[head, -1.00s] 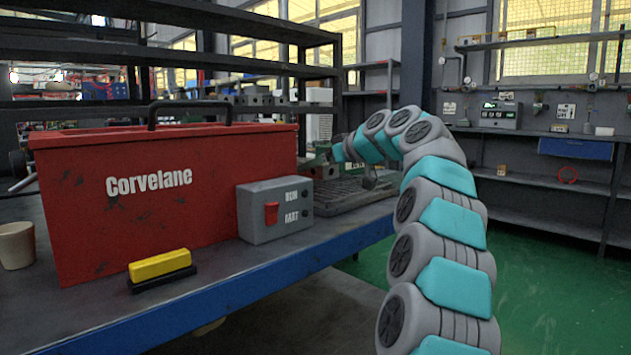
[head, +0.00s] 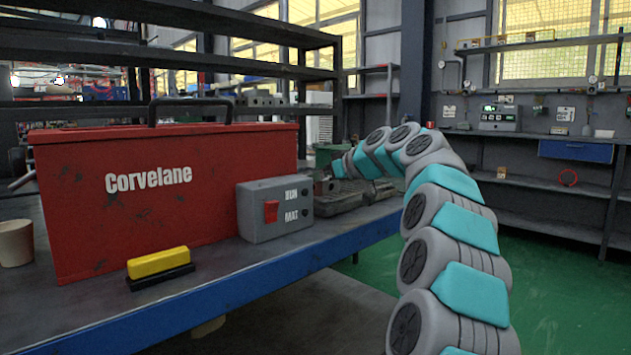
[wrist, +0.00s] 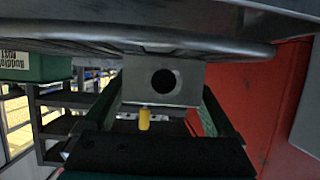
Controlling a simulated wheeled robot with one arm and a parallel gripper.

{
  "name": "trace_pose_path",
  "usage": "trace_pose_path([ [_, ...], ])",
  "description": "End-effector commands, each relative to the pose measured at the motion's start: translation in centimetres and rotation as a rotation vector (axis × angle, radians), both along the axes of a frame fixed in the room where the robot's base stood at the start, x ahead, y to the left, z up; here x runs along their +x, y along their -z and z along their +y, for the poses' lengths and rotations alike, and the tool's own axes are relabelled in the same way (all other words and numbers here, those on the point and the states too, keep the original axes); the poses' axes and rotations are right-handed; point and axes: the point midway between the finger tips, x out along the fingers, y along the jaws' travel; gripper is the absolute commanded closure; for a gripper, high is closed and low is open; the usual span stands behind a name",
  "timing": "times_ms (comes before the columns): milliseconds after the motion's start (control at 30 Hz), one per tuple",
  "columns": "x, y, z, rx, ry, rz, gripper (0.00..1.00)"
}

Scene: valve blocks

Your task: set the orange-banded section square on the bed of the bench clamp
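In the head view my gripper (head: 338,170) is small and partly hidden behind the control box and my own arm, at the bench's far end. A green body, apparently the bench clamp (head: 326,153), stands beside it. In the wrist view a grey block (wrist: 130,86) with a round dark hole sits in the middle, between dark green side bars. A small yellow-orange piece (wrist: 144,119) shows just below it. I cannot tell whether this is the orange band, or whether my fingers touch the block. A dark metal shape covers the top of the wrist view.
A red Corvelane toolbox (head: 230,165) stands left of my gripper, with a grey control box (head: 262,224) in front. Green floor is open to the right.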

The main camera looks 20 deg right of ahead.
Motion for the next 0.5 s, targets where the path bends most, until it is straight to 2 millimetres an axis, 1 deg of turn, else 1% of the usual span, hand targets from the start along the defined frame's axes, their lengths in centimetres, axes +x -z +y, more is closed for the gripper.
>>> trace_pose_path([
  [33, 0.01, 0.01, -0.01, 0.000, 0.000, 0.000, 0.03],
  [67, 0.01, 0.01, 0.00, 0.000, 0.000, 0.000, 0.00],
  [500, -0.01, 0.00, -0.06, 0.002, 0.001, 0.003, 0.00],
])
